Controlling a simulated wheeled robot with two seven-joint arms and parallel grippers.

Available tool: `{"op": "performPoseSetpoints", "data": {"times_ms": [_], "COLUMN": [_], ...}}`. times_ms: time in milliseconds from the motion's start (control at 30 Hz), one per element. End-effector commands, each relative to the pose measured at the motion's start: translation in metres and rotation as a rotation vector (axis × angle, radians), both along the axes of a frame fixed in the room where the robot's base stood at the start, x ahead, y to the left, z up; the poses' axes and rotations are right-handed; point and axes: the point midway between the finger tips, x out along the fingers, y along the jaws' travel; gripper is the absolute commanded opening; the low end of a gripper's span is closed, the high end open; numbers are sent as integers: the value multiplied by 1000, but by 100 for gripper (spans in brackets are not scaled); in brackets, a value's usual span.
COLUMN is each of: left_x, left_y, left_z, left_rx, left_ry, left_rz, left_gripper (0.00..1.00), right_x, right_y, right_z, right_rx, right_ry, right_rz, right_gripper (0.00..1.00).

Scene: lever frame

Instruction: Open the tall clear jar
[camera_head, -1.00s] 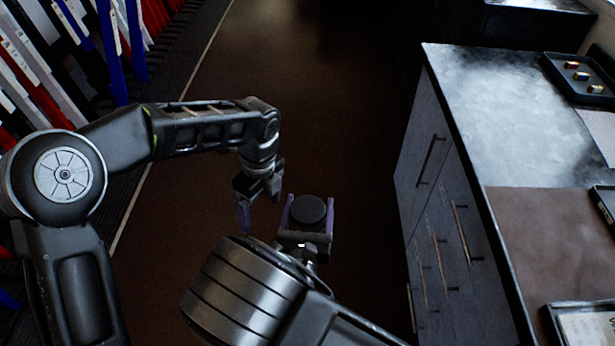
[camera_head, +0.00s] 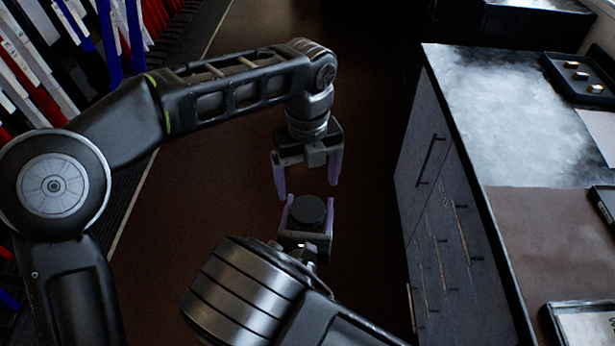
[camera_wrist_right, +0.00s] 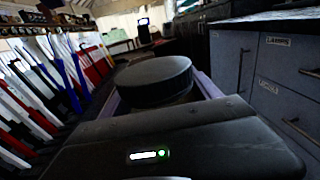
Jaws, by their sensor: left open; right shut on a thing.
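The jar shows mainly as its round black lid (camera_head: 308,208), seen from above in the head view. The lid also shows in the right wrist view (camera_wrist_right: 153,80); the jar's clear body is mostly hidden below it. My right gripper (camera_head: 308,217) is shut around the jar, one purple finger on each side, and holds it upright over the floor, left of the counter. My left gripper (camera_head: 307,182) is open and empty. Its fingers point down, and in the head view it appears just above the lid, apart from it.
A counter with drawers (camera_head: 440,220) stands to the right, its top holding a black tray (camera_head: 577,82) with small items and a framed sheet (camera_head: 585,325). The floor between is clear.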

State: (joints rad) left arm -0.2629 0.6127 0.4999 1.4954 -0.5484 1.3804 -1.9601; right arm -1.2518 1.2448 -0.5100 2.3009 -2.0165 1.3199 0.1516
Motion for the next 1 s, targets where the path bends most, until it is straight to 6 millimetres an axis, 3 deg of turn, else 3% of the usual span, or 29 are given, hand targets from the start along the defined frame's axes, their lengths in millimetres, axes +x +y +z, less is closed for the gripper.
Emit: {"op": "performPoseSetpoints", "data": {"times_ms": [500, 900, 1000], "left_x": [0, 0, 0], "left_y": [0, 0, 0], "left_z": [-67, -77, -77], "left_rx": [1, 1, 1], "left_ry": [2, 1, 1], "left_rz": [0, 2, 2], "left_gripper": [85, 85, 79], "right_x": [0, 0, 0], "right_y": [0, 0, 0], "right_z": [1, 1, 1], "right_rx": [0, 0, 0], "right_ry": [-2, -2, -2], "right_rz": [0, 0, 0], "right_gripper": [0, 0, 0]}}
